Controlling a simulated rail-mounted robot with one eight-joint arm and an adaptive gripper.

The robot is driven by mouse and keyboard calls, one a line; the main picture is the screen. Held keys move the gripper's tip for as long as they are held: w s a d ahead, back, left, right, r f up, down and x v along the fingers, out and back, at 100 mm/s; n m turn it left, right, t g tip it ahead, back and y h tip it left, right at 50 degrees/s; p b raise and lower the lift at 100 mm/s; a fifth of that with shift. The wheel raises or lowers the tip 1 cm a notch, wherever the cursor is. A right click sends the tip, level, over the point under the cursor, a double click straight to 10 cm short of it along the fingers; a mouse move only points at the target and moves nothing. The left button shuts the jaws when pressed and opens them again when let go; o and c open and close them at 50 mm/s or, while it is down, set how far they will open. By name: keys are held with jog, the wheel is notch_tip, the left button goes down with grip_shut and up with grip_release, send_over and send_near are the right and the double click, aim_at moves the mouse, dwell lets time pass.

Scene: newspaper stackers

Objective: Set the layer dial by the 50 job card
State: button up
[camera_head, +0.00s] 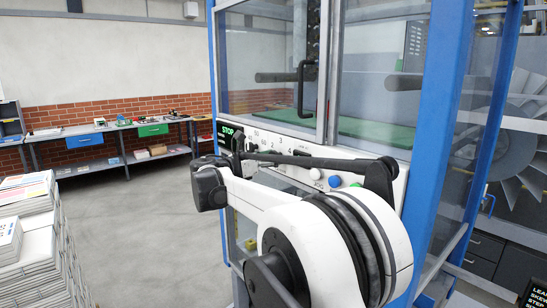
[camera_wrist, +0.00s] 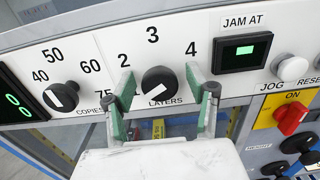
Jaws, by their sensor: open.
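The layers dial (camera_wrist: 158,84), a black knob with a white pointer line, sits below the numbers 2, 3 and 4 in the wrist view. Its pointer lies slanted, rising to the right; which end marks the setting is hard to tell. My gripper (camera_wrist: 159,80) is open, with one green-padded finger on each side of the dial; whether either touches it is unclear. The copies dial (camera_wrist: 61,97) is to the left, its white line slanting towards 40. In the head view my arm covers much of the control panel (camera_head: 398,180). I see no 50 job card.
Right of the dial are a green-lit JAM AT display (camera_wrist: 243,53), a white JOG button (camera_wrist: 286,67) and a red switch (camera_wrist: 291,119). Newspaper stacks (camera_head: 28,245) stand at the left. A workbench (camera_head: 75,130) lines the brick wall. Floor between is clear.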

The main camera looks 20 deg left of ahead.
jog(key=shift+c, duration=0.6)
jog(key=c, duration=1.1)
jog(key=shift+c, duration=0.2)
